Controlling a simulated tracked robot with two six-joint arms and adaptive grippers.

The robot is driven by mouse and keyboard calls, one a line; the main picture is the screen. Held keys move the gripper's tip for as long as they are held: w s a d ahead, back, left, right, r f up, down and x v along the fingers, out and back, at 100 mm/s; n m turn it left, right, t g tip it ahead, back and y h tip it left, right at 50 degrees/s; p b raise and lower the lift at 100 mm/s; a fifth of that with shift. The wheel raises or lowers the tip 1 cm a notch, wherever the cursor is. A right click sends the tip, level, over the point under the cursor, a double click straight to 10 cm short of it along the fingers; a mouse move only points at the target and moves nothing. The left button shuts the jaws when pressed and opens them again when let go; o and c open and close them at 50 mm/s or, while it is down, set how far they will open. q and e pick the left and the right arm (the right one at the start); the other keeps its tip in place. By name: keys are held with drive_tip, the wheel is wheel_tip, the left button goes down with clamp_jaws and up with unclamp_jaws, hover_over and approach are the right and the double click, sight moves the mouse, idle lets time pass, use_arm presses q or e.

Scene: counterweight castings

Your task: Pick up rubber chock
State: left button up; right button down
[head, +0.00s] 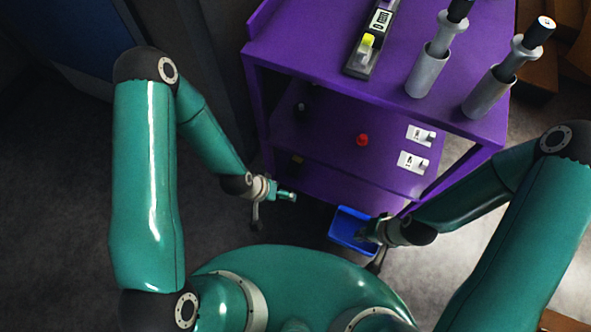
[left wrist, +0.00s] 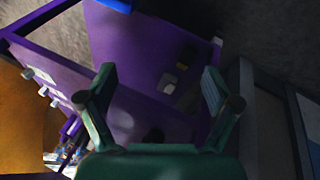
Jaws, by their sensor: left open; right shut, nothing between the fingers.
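I cannot tell for certain which thing is the rubber chock. Small dark blocks lie on a purple surface in the left wrist view: a black one (left wrist: 187,55), a grey-topped one (left wrist: 168,82) and a black shape (left wrist: 153,137) nearer the gripper. In the head view a small dark item (head: 301,108) sits at the cart's left side. My left gripper (head: 274,205) is open and empty at the cart's lower front left; its spread fingers also show in the left wrist view (left wrist: 158,86). My right gripper (head: 377,258) is shut and empty by the blue bin.
The purple cart (head: 290,30) carries a black device (head: 372,40) and two grey cylinders (head: 427,75) (head: 487,95) on top. Below are a red knob (head: 362,140) and white fittings (head: 421,134). The blue bin (head: 352,214) stands at its front. Floor to the left is clear.

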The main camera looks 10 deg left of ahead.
sight(295, 163)
use_arm(q)
drive_tip(key=w+f+m+t+b, duration=0.1)
drive_tip(key=w+f+t+b, duration=0.1)
drive_tip(key=w+f+b, duration=0.4)
drive_tip(key=w+f+m+t+y+b, duration=0.1)
drive_tip(key=w+f+t+b, duration=0.1)
drive_tip(key=w+f+b, duration=0.4)
drive_tip(key=w+a+f+m+t+b, duration=0.1)
drive_tip(key=w+f+t+b, duration=0.1)
drive_tip(key=w+f+b, duration=0.5)
drive_tip(key=shift+w+a+f+m, duration=0.15)
drive_tip(key=shift+w+f, duration=0.85)
drive_tip(key=shift+f, duration=1.1)
drive_tip(key=shift+w+d+f+m, duration=0.1)
drive_tip(key=shift+w+f, duration=0.9)
drive_tip(key=shift+f, duration=1.05)
drive_tip(key=shift+w+a+f+m, duration=0.15)
drive_tip(key=shift+w+f, duration=0.85)
drive_tip(key=shift+f, duration=1.1)
drive_tip(key=shift+w+d+f, duration=0.2)
drive_tip(key=shift+w+f, duration=0.05)
drive_tip(key=shift+w, duration=0.05)
drive_tip(key=b+x, duration=0.2)
drive_tip(key=x, duration=0.3)
drive_tip(key=shift+f+b, duration=0.1)
drive_tip(key=shift+b, duration=0.3)
drive_tip(key=shift+c, duration=0.2)
drive_tip(key=c, duration=1.3)
drive_tip(key=shift+a, duration=0.1)
drive_tip(key=shift+c, duration=0.6)
